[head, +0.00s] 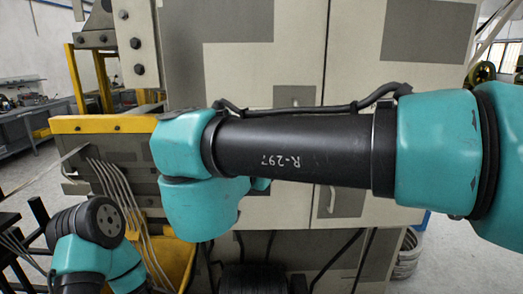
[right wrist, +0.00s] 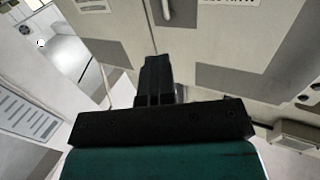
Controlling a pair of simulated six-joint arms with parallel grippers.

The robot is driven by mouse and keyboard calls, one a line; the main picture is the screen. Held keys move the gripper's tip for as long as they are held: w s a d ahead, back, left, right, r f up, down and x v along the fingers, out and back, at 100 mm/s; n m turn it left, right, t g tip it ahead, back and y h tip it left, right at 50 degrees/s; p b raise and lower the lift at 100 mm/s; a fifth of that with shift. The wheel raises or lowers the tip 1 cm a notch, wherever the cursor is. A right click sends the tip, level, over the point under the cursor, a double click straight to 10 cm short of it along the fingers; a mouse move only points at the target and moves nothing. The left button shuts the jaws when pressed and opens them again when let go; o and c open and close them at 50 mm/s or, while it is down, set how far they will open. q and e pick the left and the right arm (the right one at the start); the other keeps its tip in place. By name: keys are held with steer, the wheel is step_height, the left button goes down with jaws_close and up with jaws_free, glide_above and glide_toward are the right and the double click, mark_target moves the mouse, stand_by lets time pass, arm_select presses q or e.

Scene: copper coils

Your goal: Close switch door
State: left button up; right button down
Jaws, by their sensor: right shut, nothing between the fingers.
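A beige cabinet with grey patches fills the back of the head view. Its right upper door (head: 425,60) has a vertical seam on its left side, and a lower door (head: 345,212) with a handle (head: 332,200) shows below my right arm. I cannot tell which panel is the switch door or whether it is ajar. My right gripper (right wrist: 155,80) is shut and empty in the right wrist view, in front of grey and beige panels; contact is unclear. A handle (right wrist: 166,12) shows at the top there. In the head view my right arm hides this gripper. My left gripper is out of view.
A yellow-edged metal frame (head: 100,125) with several pale wires (head: 125,205) stands left of the cabinet. Dark cables (head: 335,262) hang below the cabinet. A workbench (head: 30,125) is at far left. Open floor (head: 470,260) shows at the right.

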stand_by(0.5)
steer(key=c, duration=1.2)
jaws_free()
steer(key=v, duration=1.7)
steer(key=shift+s+a, duration=0.15)
steer(key=shift+s, duration=0.05)
steer(key=shift+w, duration=0.1)
